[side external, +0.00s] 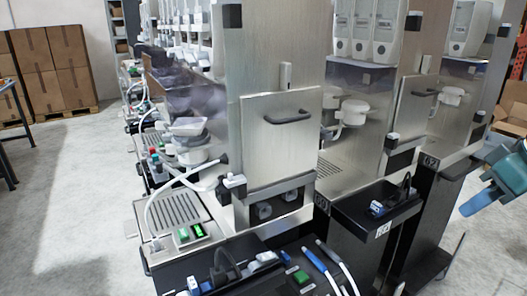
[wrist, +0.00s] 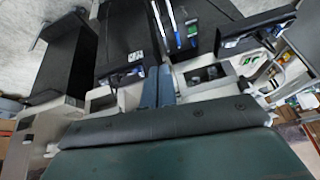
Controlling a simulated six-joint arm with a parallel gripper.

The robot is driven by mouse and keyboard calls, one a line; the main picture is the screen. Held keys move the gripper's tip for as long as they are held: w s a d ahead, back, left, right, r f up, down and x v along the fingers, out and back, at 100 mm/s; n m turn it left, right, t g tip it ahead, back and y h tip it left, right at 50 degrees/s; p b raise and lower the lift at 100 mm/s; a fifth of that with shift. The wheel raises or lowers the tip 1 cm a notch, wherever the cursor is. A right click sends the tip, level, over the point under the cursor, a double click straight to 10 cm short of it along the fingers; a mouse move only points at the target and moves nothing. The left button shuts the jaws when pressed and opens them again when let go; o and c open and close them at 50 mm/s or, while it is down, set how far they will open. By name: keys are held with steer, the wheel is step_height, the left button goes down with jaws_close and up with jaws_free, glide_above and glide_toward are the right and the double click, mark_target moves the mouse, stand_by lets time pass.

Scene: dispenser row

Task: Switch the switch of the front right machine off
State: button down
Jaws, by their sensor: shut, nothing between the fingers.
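Steel dispenser machines stand in rows. The nearest machine (side external: 280,135) has a panel with a dark handle, and a black front shelf with a green switch (side external: 301,276). Two lit green switches (side external: 190,232) sit on a drip-tray unit at its left. To the right stands another machine (side external: 415,105) with a black shelf (side external: 375,212) carrying a small blue-and-white part; I cannot make out a switch state there. My gripper (side external: 466,210) is at the right edge, apart from the machines. In the wrist view its teal fingers (wrist: 158,72) are together and empty.
Blue and white pens or tubes (side external: 328,268) stick up from the nearest shelf. A white hose (side external: 180,180) curves over the left unit. Cardboard boxes (side external: 50,65) stand at the back left. The grey floor (side external: 75,190) at left is clear.

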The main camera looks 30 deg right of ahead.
steer(key=w+a+r+m+g+y, duration=0.1)
steer(key=w+a+r+m, duration=0.25)
steer(key=w, duration=0.35)
steer(key=m+g, duration=0.4)
steer(key=m, duration=0.9)
glide_above(260, 260)
steer(key=d, duration=0.3)
step_height(260, 260, down, 8)
steer(key=shift+a+y, duration=0.15)
steer(key=shift+y, duration=0.15)
steer(key=shift+r, duration=0.1)
steer(key=f, duration=0.4)
steer(key=a+f, duration=0.1)
steer(key=f, duration=0.4)
steer(key=a+f, duration=0.1)
steer(key=f, duration=0.3)
steer(key=shift+f, duration=0.4)
steer(key=shift+a+f, duration=0.1)
